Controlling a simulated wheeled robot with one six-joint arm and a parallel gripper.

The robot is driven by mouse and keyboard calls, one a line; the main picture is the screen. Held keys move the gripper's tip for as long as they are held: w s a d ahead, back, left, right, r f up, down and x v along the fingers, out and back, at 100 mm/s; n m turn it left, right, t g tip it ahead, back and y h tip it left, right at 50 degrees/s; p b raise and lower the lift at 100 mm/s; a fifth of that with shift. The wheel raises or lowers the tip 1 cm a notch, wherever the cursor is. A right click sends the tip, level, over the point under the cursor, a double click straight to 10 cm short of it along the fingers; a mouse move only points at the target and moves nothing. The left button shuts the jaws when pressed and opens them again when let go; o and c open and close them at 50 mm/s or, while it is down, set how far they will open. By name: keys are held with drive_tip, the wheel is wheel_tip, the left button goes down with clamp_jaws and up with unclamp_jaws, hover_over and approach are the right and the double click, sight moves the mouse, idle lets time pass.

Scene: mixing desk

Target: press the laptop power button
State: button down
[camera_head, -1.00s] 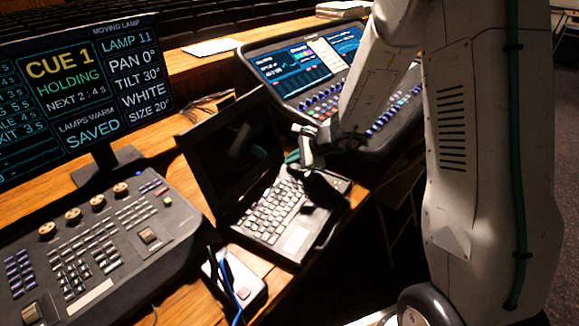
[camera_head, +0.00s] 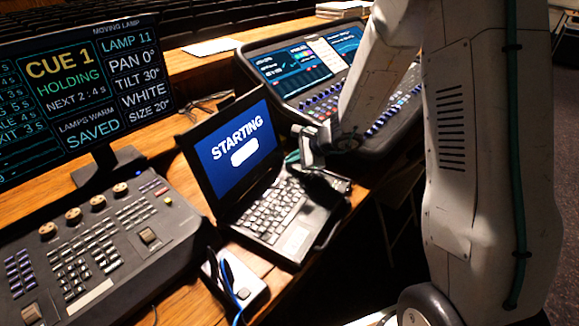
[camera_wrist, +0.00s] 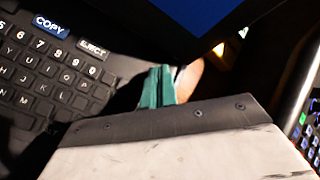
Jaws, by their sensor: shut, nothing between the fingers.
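The laptop stands open on the desk, its lit blue screen (camera_head: 236,150) reading "STARTING" above a white shape. Its keyboard (camera_head: 268,212) faces up. My gripper (camera_head: 292,157) is at the laptop's far right corner, beside the screen's lower edge. In the wrist view the gripper's teal fingertips (camera_wrist: 157,85) are shut together with nothing between them, at the deck's edge right of the keys (camera_wrist: 60,75). The blue COPY key (camera_wrist: 52,27) and the grey EJECT key (camera_wrist: 93,49) show there. I cannot make out the power button; whether the fingertips touch the deck is unclear.
A lighting console (camera_head: 140,235) and a cue monitor (camera_head: 75,80) stand left of the laptop. A mixing desk (camera_head: 325,95) stands behind it to the right. A white box with cables (camera_head: 243,283) sits in front. The desk edge drops away on the right.

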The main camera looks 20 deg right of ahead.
drive_tip(key=shift+r, duration=0.5)
drive_tip(key=shift+r, duration=2.5)
